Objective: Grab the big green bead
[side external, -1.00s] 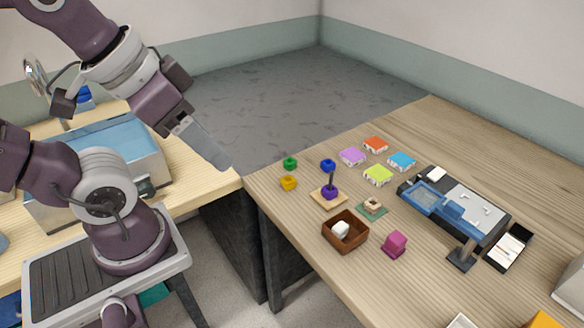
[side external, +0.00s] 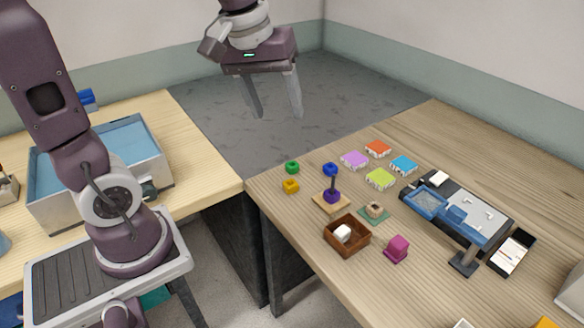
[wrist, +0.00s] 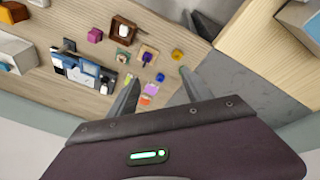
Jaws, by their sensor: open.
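The green bead (side external: 292,167) sits on the wooden table near its left corner, beside a yellow bead (side external: 291,186) and left of a blue bead (side external: 330,170). My gripper (side external: 278,116) is open and empty, pointing down, high above that corner and apart from the bead. In the wrist view, my gripper's fingers (wrist: 160,75) spread apart over the table.
A purple bead sits on an upright rod on a wooden base (side external: 322,202). Nearby are a brown box (side external: 347,249) with a white piece, a magenta block (side external: 397,248), several coloured tiles (side external: 380,178) and a blue-grey device (side external: 470,212). A gap separates the two tables.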

